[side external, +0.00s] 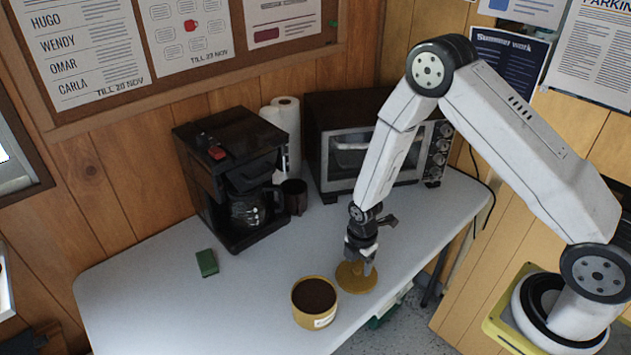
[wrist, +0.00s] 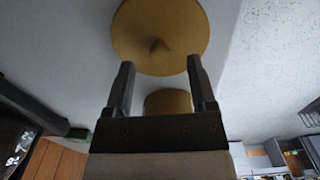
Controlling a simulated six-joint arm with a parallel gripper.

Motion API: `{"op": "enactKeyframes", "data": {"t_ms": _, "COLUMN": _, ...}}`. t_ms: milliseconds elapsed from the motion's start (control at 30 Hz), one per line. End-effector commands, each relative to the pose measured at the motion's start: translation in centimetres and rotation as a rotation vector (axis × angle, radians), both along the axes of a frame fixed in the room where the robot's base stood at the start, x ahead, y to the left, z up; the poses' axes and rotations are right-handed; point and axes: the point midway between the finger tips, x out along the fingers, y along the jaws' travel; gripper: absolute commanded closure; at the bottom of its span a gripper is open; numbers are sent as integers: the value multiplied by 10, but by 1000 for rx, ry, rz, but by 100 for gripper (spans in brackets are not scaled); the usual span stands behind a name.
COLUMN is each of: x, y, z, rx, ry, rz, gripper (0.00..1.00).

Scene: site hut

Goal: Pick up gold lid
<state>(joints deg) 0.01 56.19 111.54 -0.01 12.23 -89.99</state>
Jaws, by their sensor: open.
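The gold lid (side external: 352,282) is a round flat disc lying on the white table, just right of a gold tin (side external: 312,318) filled with dark brown grounds. In the wrist view the lid (wrist: 160,28) shows a small pointed knob (wrist: 159,50) at its middle, just beyond my fingertips. My gripper (side external: 362,266) is directly above the lid in the side view, pointing down. In the wrist view my gripper (wrist: 160,75) is open, with nothing between its fingers. The tin's side (wrist: 168,102) shows between the fingers, partly hidden by my gripper.
A black coffee maker (side external: 228,185) stands at the back left with a dark mug (side external: 294,196) beside it. A toaster oven (side external: 350,150) and paper towel rolls (side external: 284,125) stand behind. A green block (side external: 207,263) lies at left. The table's front edge is close to the lid.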

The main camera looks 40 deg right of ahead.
Motion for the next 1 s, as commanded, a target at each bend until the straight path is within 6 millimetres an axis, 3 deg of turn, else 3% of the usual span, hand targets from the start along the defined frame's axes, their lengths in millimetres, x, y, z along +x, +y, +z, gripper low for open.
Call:
{"op": "enactKeyframes", "data": {"t_ms": 267, "x": 0, "y": 0, "z": -20, "rx": 0, "ry": 1, "rz": 0, "gripper": 28}}
{"op": "enactKeyframes", "data": {"t_ms": 800, "x": 0, "y": 0, "z": -21, "rx": 0, "ry": 0, "rz": 0, "gripper": 28}}
{"op": "enactKeyframes", "data": {"t_ms": 833, "x": 0, "y": 0, "z": -21, "rx": 0, "ry": 0, "rz": 0, "gripper": 31}}
{"op": "enactKeyframes", "data": {"t_ms": 1000, "x": 0, "y": 0, "z": -21, "rx": 0, "ry": 1, "rz": 0, "gripper": 85}}
